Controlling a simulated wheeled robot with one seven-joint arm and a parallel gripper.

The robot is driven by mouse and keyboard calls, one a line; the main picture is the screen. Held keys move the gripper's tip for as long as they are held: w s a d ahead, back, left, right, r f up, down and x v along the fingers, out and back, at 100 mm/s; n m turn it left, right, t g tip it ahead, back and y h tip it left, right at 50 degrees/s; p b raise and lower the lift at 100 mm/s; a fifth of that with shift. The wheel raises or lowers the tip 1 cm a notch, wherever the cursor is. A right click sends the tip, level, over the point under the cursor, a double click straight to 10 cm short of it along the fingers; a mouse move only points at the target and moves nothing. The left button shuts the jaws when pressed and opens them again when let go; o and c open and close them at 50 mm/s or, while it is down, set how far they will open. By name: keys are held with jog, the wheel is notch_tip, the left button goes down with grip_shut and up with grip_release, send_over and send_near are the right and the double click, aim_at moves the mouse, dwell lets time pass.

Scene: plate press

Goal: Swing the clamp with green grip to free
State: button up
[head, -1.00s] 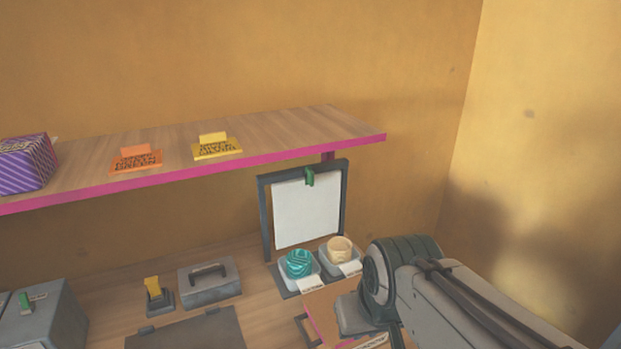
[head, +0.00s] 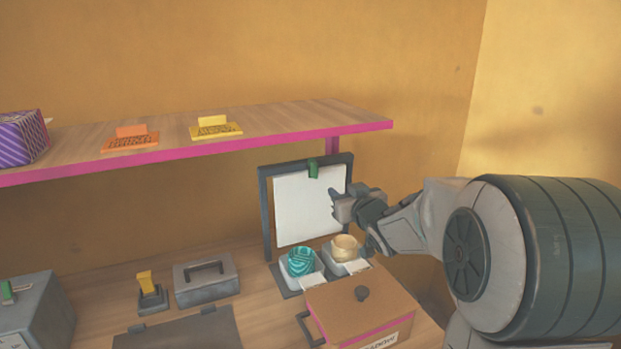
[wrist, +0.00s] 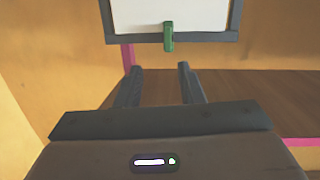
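The clamp with the green grip (head: 313,168) sits on the top bar of a dark upright frame (head: 266,215). Its grip looks upright and overlaps the top edge of the white sheet (head: 295,210) in the frame. My gripper (head: 335,203) is in front of the sheet's right side, below and to the right of the clamp. In the wrist view the two fingers (wrist: 159,72) are apart with nothing between them. The green grip (wrist: 168,38) shows beyond the fingertips there, and that view looks upside down. The grip is not touched.
A pink-edged shelf (head: 240,142) with yellow and orange card holders is above left. Teal (head: 300,262) and cream (head: 345,247) bowls stand below the frame. A lidded brown box (head: 350,310) is in front. A yellow-handled lever (head: 148,285) stands left.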

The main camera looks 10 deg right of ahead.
aim_at(316, 168)
jog(key=w+a, duration=0.1)
jog(key=w, duration=0.4)
jog(key=w+a+y+p, duration=0.1)
jog(key=w, duration=0.4)
jog(key=w+a+t+y+p, duration=0.1)
jog(key=w, duration=0.3)
jog(key=shift+w+a+n, duration=0.3)
jog(key=shift+w+a, duration=0.1)
grip_shut()
